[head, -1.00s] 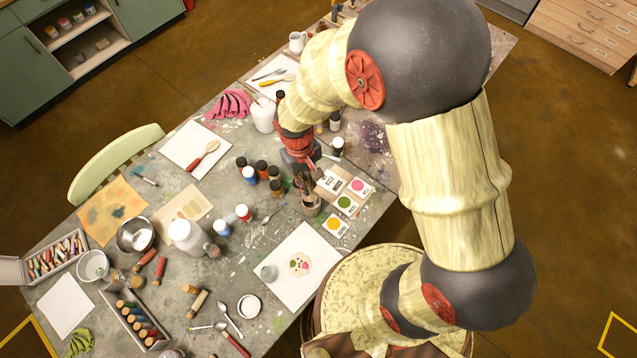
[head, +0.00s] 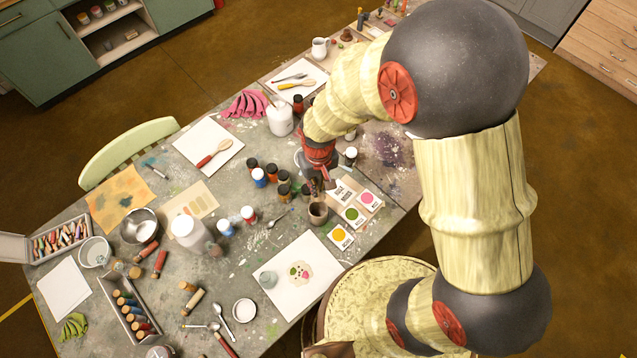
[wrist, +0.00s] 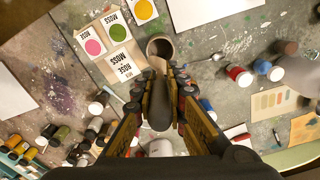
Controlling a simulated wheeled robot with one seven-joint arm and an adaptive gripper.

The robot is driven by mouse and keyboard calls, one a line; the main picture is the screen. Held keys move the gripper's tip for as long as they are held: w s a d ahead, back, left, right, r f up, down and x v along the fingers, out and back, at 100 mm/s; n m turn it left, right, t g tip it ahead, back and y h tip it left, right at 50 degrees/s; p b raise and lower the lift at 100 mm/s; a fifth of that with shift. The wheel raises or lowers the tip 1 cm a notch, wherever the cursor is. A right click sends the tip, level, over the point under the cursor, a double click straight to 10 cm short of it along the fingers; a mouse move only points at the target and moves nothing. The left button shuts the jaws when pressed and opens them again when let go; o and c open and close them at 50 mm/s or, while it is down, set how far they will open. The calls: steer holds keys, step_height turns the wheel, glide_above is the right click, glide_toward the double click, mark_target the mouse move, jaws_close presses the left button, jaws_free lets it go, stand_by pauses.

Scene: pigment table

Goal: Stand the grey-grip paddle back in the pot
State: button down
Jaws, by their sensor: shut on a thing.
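The pot (head: 318,213) is a small brown-grey cup standing near the table's front edge, left of the colour cards. In the wrist view the pot (wrist: 160,46) is just beyond my fingertips, with its round mouth showing. My gripper (head: 318,187) is just behind and above the pot in the head view. In the wrist view my gripper (wrist: 163,88) is shut on a dark grey rounded piece, the grey-grip paddle (wrist: 158,116). It points towards the pot. The paddle's far end is mostly hidden, and I cannot tell whether it is inside the pot.
Colour cards (head: 352,215) lie close right of the pot. Several paint bottles (head: 270,173) stand to its left. A white sheet (head: 293,304) with a palette drawing and a glass lies in front. A spoon (head: 280,217) lies left of the pot.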

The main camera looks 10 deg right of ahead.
mark_target(318, 201)
steer(key=shift+f+b, duration=3.6)
steer(key=shift+f, duration=1.85)
steer(key=c, duration=1.8)
jaws_free()
steer(key=shift+o, duration=0.4)
step_height(318, 201, up, 12)
steer(key=shift+r, duration=0.1)
steer(key=shift+s, duration=0.1)
